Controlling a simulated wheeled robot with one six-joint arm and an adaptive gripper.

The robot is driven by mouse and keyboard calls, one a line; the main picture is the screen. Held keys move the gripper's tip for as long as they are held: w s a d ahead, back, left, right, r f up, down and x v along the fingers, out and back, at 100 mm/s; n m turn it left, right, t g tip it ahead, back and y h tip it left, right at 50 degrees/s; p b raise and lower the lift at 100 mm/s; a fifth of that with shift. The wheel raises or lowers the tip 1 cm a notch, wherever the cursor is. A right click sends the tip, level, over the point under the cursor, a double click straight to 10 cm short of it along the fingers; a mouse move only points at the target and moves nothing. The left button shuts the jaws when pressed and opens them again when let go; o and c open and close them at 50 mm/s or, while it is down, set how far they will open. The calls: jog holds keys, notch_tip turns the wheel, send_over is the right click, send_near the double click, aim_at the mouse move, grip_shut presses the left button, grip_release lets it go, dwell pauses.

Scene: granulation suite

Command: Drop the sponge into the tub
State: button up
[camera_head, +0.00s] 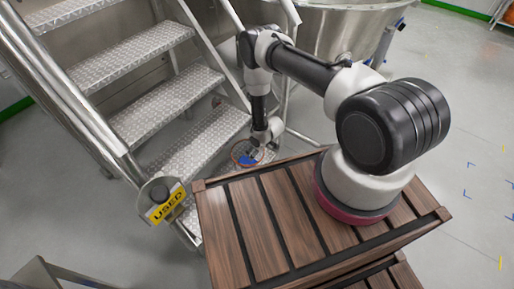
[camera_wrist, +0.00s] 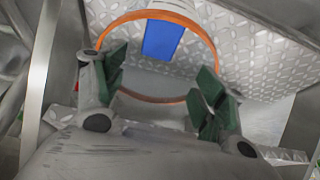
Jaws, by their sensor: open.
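The blue sponge (camera_wrist: 163,38) shows as a flat blue block inside the outline of the orange rim of the tub (camera_wrist: 188,22) in the wrist view. The tub's walls look clear, and the stair tread shows through them. In the head view the tub (camera_head: 233,150) is small, on the stairs beside my platform, with the blue sponge (camera_head: 247,160) within its outline. My gripper (camera_wrist: 160,82) is open, its green-padded fingers apart with nothing between them. In the head view my gripper (camera_head: 264,138) points down at the tub. I cannot tell how high it is above the sponge.
Metal stairs (camera_head: 144,112) with diamond-plate treads and tubular rails rise at the left. A yellow "USED" sign (camera_head: 166,204) hangs near the platform's left corner. A large steel vessel (camera_head: 345,30) stands behind. Grey floor (camera_head: 455,110) lies open at the right.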

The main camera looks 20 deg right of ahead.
jog(key=w+d+r+h, duration=0.1)
jog(key=w+r, duration=0.2)
jog(key=r, duration=0.5)
jog(key=w+d+r+m, duration=0.1)
jog(key=w+d+r, duration=0.1)
jog(key=r, duration=0.7)
jog(key=w+d+r+h, duration=0.1)
jog(key=w+r, duration=0.2)
jog(key=r, duration=0.5)
jog(key=s+d+r+m, duration=0.1)
jog(key=d+r, duration=0.1)
jog(key=r, duration=1.1)
jog(key=s+d+r+m, duration=0.1)
jog(key=s+d+r, duration=0.15)
jog(key=r, duration=1.05)
jog(key=s+d+r+m+h, duration=0.1)
jog(key=s+d+r, duration=0.1)
jog(key=s+r, duration=0.6)
jog(key=s+d+r+m, duration=0.1)
jog(key=s+d+r, duration=0.1)
jog(key=s+r, duration=0.6)
jog(key=s+r+m, duration=0.1)
jog(key=s+r, duration=0.2)
jog(key=s, duration=0.7)
jog(key=s+r+m, duration=0.1)
jog(key=s+r, duration=0.3)
jog(key=s, duration=0.6)
jog(key=shift+d+r, duration=0.15)
jog(key=shift+r, duration=0.15)
